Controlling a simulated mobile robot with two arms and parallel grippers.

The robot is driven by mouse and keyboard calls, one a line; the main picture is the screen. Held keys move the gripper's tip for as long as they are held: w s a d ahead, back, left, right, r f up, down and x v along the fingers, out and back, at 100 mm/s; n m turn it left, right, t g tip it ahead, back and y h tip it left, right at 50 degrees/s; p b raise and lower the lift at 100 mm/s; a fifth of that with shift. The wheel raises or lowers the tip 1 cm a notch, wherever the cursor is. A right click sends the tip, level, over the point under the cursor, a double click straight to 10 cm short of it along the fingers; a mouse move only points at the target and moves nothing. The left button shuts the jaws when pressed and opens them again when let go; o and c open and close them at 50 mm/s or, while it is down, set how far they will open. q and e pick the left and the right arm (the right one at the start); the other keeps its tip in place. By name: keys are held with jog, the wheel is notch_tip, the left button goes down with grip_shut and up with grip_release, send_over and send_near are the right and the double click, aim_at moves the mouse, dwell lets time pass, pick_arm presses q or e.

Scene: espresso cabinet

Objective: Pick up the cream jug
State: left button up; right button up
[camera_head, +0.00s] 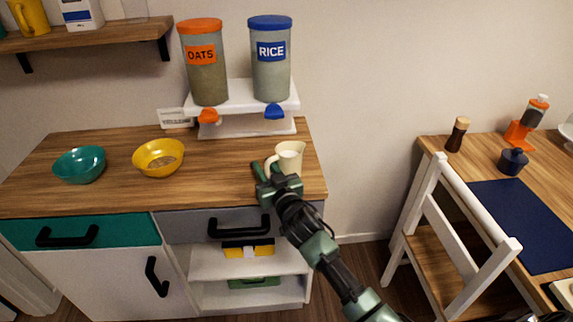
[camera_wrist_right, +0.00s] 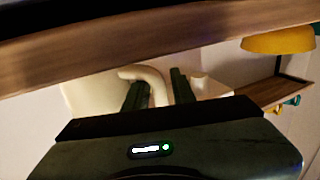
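The cream jug (camera_head: 291,157) is a small pale jug with a side handle. It stands upright on the wooden counter, near its right end. My right gripper (camera_head: 265,170) is at the jug's handle side, low in front of it. In the right wrist view the jug (camera_wrist_right: 90,92) is behind the fingers, and its curved handle (camera_wrist_right: 152,77) runs down between the two spread fingers of my right gripper (camera_wrist_right: 160,92). The fingers look open; whether one touches the handle I cannot tell. My left gripper is not in view.
A yellow bowl (camera_head: 159,157) and a teal bowl (camera_head: 80,165) stand left on the counter (camera_head: 112,190). Behind is a white dispenser stand (camera_head: 245,122) with oats (camera_head: 204,62) and rice (camera_head: 270,60) canisters. A white chair (camera_head: 455,215) and a table (camera_head: 545,185) stand right.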

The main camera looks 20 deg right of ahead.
jog(key=shift+w+a, duration=0.1)
jog(key=shift+w, duration=0.6)
grip_shut()
dwell(0.9)
